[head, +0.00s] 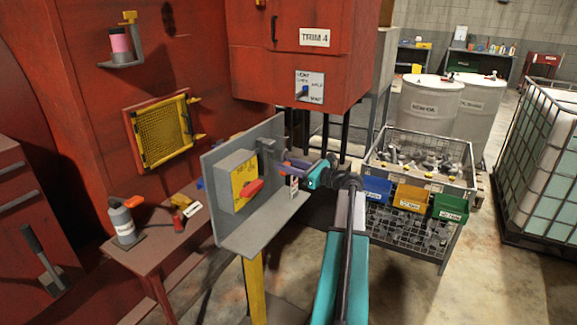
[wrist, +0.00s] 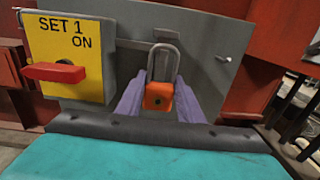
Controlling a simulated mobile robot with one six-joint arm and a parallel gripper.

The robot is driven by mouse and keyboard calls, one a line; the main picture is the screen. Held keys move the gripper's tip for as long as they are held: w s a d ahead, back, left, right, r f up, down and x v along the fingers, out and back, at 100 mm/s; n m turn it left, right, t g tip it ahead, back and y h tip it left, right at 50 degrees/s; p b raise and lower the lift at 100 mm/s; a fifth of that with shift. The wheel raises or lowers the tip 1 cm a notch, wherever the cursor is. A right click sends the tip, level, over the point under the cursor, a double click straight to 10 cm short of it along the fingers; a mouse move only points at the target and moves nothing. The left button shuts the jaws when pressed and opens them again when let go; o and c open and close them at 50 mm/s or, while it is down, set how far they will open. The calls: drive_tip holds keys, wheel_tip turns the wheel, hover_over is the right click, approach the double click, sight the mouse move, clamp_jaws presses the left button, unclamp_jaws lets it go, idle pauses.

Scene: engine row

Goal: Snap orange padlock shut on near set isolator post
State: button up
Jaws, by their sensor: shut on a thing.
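The near isolator is a grey box with a yellow "SET 1 ON" face (wrist: 70,45) and a red handle (wrist: 53,72) lying sideways. It stands on a grey post plate and also shows in the head view (head: 243,178). My gripper (head: 287,162) is to its right, in front of the plate. In the wrist view its purple fingers are shut on the orange padlock (wrist: 158,97). The padlock is upright with its grey shackle (wrist: 163,62) on top, in front of a grey bar on the plate. I cannot tell whether the shackle passes through anything or is locked.
A small pin (wrist: 223,58) sticks out of the plate to the right. A brown bench (head: 155,232) with a grey canister (head: 123,225) stands at left. The red TRIM 4 cabinet (head: 290,60) is behind. A wire crate of parts (head: 430,170) stands at right.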

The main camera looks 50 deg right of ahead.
sight(274, 155)
drive_tip(key=shift+p+x, duration=0.3)
drive_tip(key=shift+x, duration=3.1)
drive_tip(key=shift+w+f, duration=0.2)
drive_tip(key=shift+w, duration=0.05)
drive_tip(key=shift+r+p, duration=0.8)
drive_tip(key=shift+r, duration=0.55)
idle(0.4)
drive_tip(key=shift+f, duration=0.55)
idle(0.5)
drive_tip(key=o, duration=1.3)
